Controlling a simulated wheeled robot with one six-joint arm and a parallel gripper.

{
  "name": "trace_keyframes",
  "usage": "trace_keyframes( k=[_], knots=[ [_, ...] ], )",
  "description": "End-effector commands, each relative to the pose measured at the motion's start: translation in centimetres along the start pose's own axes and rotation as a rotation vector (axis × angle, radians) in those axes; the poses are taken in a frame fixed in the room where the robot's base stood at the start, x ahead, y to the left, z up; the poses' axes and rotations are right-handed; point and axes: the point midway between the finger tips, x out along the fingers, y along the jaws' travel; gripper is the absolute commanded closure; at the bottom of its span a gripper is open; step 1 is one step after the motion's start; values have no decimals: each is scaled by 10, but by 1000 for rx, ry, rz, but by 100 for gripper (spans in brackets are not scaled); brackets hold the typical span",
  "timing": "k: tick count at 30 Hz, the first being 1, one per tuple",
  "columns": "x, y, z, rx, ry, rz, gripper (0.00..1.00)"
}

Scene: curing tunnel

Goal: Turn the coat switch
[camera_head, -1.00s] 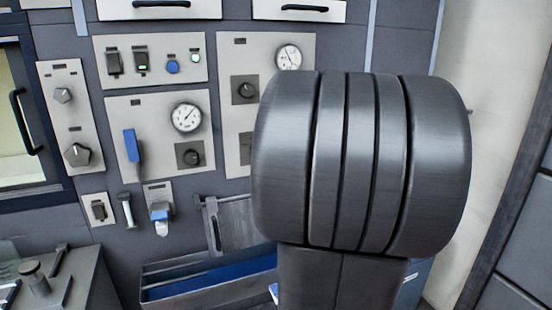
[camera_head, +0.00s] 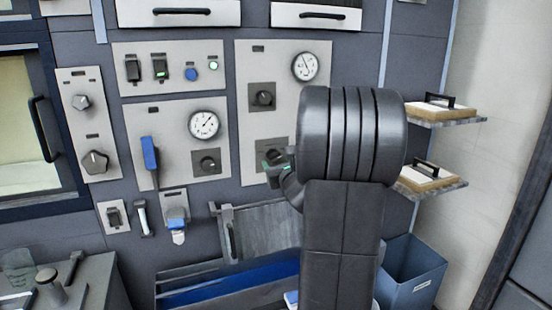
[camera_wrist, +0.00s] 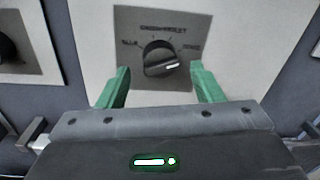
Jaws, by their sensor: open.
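A dark rotary switch (camera_wrist: 161,60) sits on a dark square plate with small, blurred lettering, in the middle of the wrist view. I take it for the coat switch, but cannot read its label for certain. Its white pointer mark faces right. My gripper (camera_wrist: 160,75) is open, with one green finger at each side of the switch in the picture. No contact shows. In the head view my gripper (camera_head: 273,162) is at the lower part of the right panel and hides most of the switch there.
A gauge (camera_head: 305,66) and another knob (camera_head: 262,97) are above on the same panel. A blue lever (camera_head: 150,155) and a second gauge (camera_head: 204,125) are on the panel to the left. Shelves (camera_head: 440,112) and a blue-grey bin (camera_head: 413,275) stand to the right.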

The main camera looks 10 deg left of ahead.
Motion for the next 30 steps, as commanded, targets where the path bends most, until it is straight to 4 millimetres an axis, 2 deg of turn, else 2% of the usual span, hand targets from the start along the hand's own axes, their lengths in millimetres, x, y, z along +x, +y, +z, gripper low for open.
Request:
trace_keyframes(
  k=[6, 17, 21, 24, 30],
  knots=[
    [21, 0, 1, 0, 0, 0, 40],
    [25, 0, 0, 0, 0, 0, 40],
    [25, 0, 0, 0, 0, 0, 67],
    [25, 0, 0, 0, 0, 0, 83],
    [24, 0, -1, -10, -1, 0, 83]
  ],
)
